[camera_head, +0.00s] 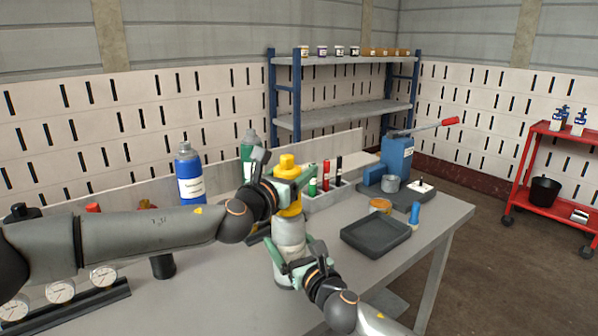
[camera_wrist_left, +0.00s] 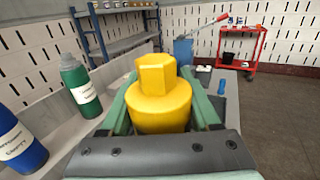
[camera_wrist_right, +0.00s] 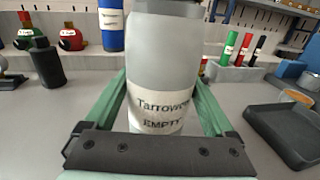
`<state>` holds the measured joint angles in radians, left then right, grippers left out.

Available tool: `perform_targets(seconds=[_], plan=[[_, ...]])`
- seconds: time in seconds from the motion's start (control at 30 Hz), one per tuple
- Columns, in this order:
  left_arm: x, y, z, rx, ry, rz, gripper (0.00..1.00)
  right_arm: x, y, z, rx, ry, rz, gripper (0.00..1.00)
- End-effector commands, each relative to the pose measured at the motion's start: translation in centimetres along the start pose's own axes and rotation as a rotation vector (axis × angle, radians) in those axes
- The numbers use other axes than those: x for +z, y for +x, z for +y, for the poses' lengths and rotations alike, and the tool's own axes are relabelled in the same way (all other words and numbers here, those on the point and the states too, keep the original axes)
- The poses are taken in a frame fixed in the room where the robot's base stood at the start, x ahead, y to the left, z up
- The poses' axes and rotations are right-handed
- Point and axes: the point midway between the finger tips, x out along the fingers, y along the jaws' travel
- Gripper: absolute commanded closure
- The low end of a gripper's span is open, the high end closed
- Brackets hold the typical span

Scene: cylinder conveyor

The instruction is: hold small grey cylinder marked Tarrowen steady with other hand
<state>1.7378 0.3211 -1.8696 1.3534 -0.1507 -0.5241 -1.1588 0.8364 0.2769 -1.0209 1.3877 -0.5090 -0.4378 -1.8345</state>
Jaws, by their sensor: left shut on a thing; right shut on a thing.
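The small grey cylinder (camera_head: 289,236) stands upright near the middle of the table. Its label in the right wrist view reads Tarrowen EMPTY (camera_wrist_right: 160,90). My right gripper (camera_head: 283,262) is shut around its lower body, with one green finger on each side. A yellow cap with a faceted top (camera_head: 287,163) sits at the top of the cylinder; it fills the middle of the left wrist view (camera_wrist_left: 160,102). My left gripper (camera_head: 290,186) is shut on this cap from the side. Whether the cap is seated on the cylinder or just above it, I cannot tell.
A blue bottle (camera_head: 190,176) and a green bottle (camera_head: 248,150) stand behind my left arm. A rack with markers (camera_head: 326,192), a dark tray (camera_head: 376,236) and a blue press (camera_head: 396,156) are to the right. Gauges (camera_head: 60,291) lie front left.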

Motion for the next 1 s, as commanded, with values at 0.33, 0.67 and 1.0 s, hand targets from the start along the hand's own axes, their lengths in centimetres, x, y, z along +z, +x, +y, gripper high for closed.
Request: perform_targets(seconds=[0.33, 0.67, 1.0], plan=[[-0.1, 0.0, 0.6, 0.184, -0.001, 0.002, 1.0, 0.0, 0.0, -0.1, -0.003, -0.001, 0.0, 0.78], [-0.1, 0.1, 0.6, 0.217, -0.001, 0.001, 1.0, 0.0, 0.0, -0.1, -0.002, -0.001, 0.0, 0.78], [-0.1, -0.4, 1.6, 0.553, -0.001, 0.003, 1.0, 0.0, 0.0, -0.1, -0.002, 0.0, 0.001, 0.78]])
